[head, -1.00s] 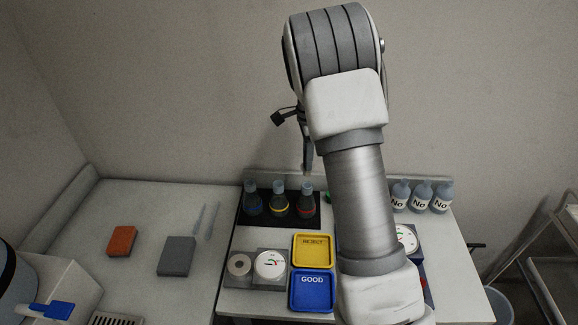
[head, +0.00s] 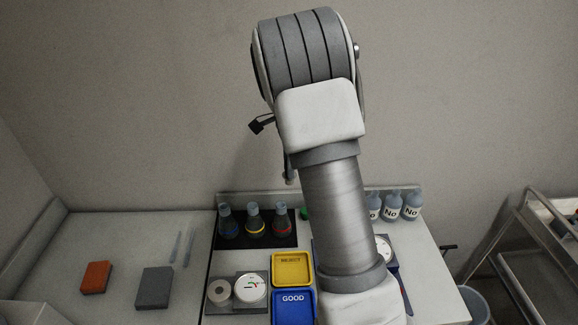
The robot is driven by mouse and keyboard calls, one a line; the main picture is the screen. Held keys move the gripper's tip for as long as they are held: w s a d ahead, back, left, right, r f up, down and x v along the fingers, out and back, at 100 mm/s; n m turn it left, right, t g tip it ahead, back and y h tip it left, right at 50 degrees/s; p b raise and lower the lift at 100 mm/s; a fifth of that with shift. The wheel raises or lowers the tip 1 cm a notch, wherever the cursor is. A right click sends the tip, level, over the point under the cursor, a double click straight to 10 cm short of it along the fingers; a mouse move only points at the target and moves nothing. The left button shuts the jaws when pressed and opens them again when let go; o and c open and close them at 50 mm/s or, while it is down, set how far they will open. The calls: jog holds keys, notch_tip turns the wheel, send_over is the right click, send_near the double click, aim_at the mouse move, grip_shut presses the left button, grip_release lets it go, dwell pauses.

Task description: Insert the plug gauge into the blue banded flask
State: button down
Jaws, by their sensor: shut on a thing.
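The blue banded flask (head: 228,224) stands upright at the left of a row of three in the black tray (head: 240,243) at the back of the bench. The yellow-banded flask (head: 254,221) stands in the middle and the red-banded flask (head: 281,223) at the right. My gripper (head: 290,172) is mostly hidden behind my arm. Only a narrow grey part with a pale, rounded lower end shows, above and slightly right of the red-banded flask in the picture. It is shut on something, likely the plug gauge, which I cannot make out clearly. It appears apart from the flasks.
The yellow REJECT tray (head: 293,282) and blue GOOD tray (head: 293,308) lie in front of the flasks. A dial gauge (head: 250,288) and grey ring (head: 219,292) sit left of them. White-labelled bottles (head: 411,207) stand at the back right. My arm hides the middle of the bench.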

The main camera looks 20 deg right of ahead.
jog(key=w+a+f+p, duration=0.1)
jog(key=w+a+f, duration=0.2)
jog(key=a, duration=0.6)
jog(key=w+a+f+p, duration=0.1)
jog(key=w+a+f, duration=0.2)
jog(key=w+a, duration=0.3)
jog(key=a, duration=0.3)
jog(key=shift+w+f, duration=0.1)
jog(key=shift+f+b, duration=1.5)
jog(key=shift+f, duration=0.9)
jog(key=shift+f+b, duration=0.8)
jog(key=shift+f, duration=0.35)
jog(key=shift+c, duration=0.6)
grip_release()
